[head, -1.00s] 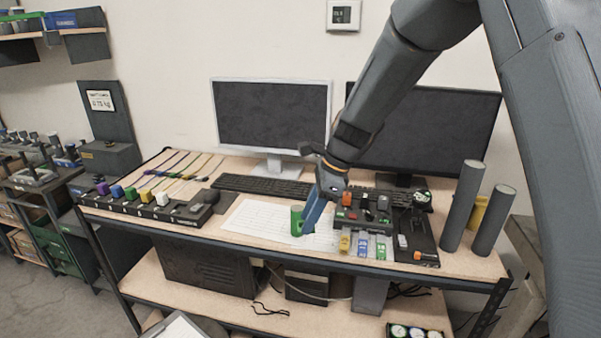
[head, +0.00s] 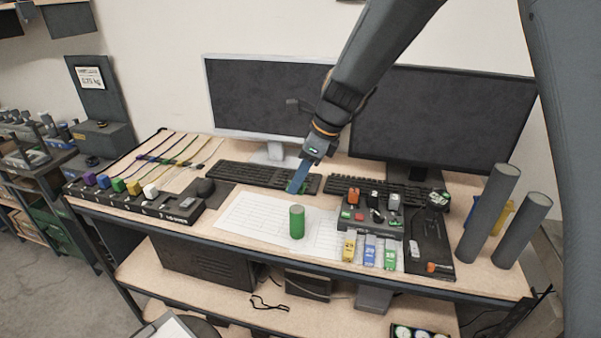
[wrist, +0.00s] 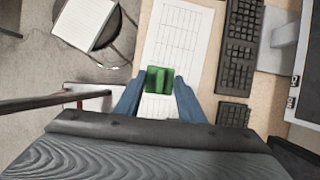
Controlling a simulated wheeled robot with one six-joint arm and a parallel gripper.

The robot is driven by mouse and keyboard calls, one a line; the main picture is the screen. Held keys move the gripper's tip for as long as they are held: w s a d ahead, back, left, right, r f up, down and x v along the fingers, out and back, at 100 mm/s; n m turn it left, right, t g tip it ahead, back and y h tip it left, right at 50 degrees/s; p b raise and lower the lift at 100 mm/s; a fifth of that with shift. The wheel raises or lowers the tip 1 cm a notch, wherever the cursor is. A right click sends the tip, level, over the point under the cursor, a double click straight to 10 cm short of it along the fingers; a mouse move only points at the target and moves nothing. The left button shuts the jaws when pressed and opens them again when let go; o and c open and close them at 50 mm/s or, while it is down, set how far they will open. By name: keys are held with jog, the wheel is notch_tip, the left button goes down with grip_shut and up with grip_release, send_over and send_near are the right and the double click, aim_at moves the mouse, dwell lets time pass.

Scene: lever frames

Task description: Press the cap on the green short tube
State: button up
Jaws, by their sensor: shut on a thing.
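The green short tube (head: 297,222) stands upright on the white printed sheet in the head view. My gripper (head: 298,185) has blue fingers and is above and behind the tube in the picture, apart from it, in front of the keyboard. A small green piece (head: 306,189) shows at the fingertips. In the wrist view my gripper (wrist: 159,88) is shut on this green piece (wrist: 159,78), which looks square from here. It may be the cap; its shape is mostly hidden in the head view.
A control box (head: 366,215) with coloured switches and several coloured blocks (head: 369,252) lie right of the sheet (head: 255,222). A keyboard (head: 262,177) and monitors are behind. Two grey cylinders (head: 489,213) stand at the right. The sheet left of the tube is clear.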

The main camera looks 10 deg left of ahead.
aim_at(303, 186)
jog(key=shift+w+d+f+b, duration=0.1)
jog(key=shift+d+f+b, duration=0.05)
jog(key=shift+f+b, duration=0.6)
notch_tip(303, 186, down, 3)
jog(key=b, duration=0.2)
jog(key=shift+r+b, duration=0.1)
jog(key=shift+b, duration=0.3)
jog(key=shift+f, duration=1)
jog(key=shift+r+p, duration=0.1)
jog(key=shift+p, duration=0.35)
jog(key=shift+f+p, duration=0.2)
jog(key=shift+p, duration=0.45)
dwell(1.3)
jog(key=o, duration=1.6)
jog(key=shift+c, duration=0.2)
